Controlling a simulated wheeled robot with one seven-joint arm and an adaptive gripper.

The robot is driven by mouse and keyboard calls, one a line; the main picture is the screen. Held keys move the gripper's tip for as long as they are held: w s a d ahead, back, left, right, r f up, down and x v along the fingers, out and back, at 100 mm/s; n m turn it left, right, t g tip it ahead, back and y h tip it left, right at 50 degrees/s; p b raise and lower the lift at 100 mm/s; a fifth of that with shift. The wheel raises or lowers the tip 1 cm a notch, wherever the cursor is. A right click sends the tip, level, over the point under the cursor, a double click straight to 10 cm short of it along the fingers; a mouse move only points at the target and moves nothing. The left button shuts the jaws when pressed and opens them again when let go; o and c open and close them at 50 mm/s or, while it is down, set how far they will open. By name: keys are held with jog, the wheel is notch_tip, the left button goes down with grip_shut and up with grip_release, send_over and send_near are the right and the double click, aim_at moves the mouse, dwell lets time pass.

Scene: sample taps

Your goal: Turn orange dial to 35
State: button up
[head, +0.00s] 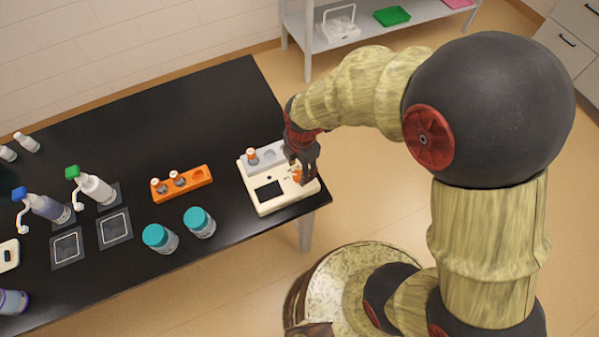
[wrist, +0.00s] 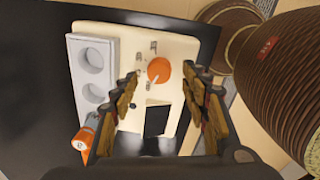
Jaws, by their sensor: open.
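The orange dial (wrist: 159,70) sits on the top face of a cream device (wrist: 110,30), with small marks around it. In the head view the device (head: 282,206) stands at the table's right end, and the dial (head: 297,173) shows only in part behind my gripper. My gripper (wrist: 166,80) is open above the device, its fingers on either side of the dial in the wrist view; I cannot tell whether they touch it. In the head view my gripper (head: 307,172) is over the device's right side. The marks are too small to read.
A grey block with round wells (wrist: 93,62) is on the device, holding an orange-labelled vial (wrist: 84,140). A dark screen (head: 269,191) is beside the dial. An orange rack (head: 197,184) and teal-capped jars (head: 199,222) stand to the left. The table edge is close.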

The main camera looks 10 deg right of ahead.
aim_at(299, 174)
jog(key=shift+w+a+f, duration=0.1)
jog(key=shift+f, duration=1.4)
jog(key=shift+c, duration=0.7)
jog(key=c, duration=1)
